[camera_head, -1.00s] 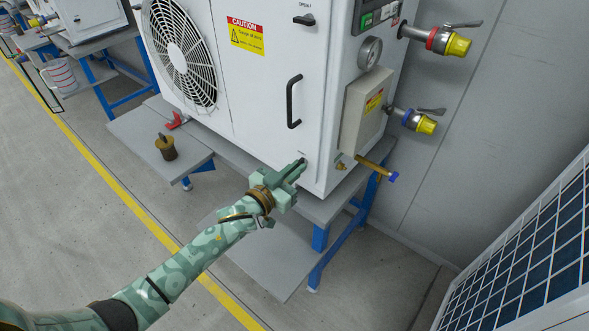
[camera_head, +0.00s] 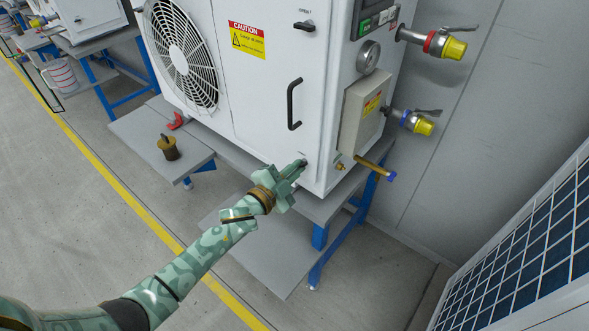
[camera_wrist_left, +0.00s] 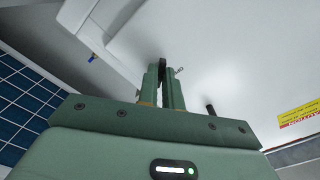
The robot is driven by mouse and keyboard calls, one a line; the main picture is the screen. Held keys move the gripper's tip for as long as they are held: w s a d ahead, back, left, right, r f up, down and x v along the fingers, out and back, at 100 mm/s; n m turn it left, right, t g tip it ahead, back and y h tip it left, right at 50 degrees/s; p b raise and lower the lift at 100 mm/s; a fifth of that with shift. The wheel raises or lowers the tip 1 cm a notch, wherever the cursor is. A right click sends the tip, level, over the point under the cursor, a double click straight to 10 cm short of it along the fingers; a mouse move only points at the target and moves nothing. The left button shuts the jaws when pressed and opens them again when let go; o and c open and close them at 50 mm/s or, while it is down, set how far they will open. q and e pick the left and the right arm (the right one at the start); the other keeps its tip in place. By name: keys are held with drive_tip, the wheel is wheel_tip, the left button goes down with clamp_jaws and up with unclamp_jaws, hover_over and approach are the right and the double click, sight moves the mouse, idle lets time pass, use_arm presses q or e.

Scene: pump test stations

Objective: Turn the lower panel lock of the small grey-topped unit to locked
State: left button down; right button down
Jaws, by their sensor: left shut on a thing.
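The white unit (camera_head: 255,90) stands on a grey-topped bench, with a fan grille on its left and a front panel. Its top is out of view. The upper panel lock (camera_head: 304,25) is a black knob high on the panel. My left gripper (camera_head: 300,164) is at the panel's lower right corner, shut on the lower panel lock. The fingers mostly hide this lock, so its angle cannot be read. In the left wrist view a dark bit of the lower lock (camera_wrist_left: 162,62) shows between the fingertips (camera_wrist_left: 162,70). My right gripper is not in view.
A black door handle (camera_head: 293,104) stands out above my gripper. A grey box (camera_head: 361,112), a brass pipe (camera_head: 372,168) and yellow-capped valves (camera_head: 422,126) are to the right. A brass weight (camera_head: 168,148) sits on the bench's left part. A dark-blue panel (camera_head: 535,255) is at lower right.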

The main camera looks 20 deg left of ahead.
use_arm(q)
drive_tip(key=shift+m+b, duration=0.4)
drive_tip(key=shift+m, duration=3)
drive_tip(key=c, duration=1.5)
unclamp_jaws()
drive_tip(key=shift+c, duration=0.2)
drive_tip(key=p+v, duration=0.3)
drive_tip(key=v, duration=1.3)
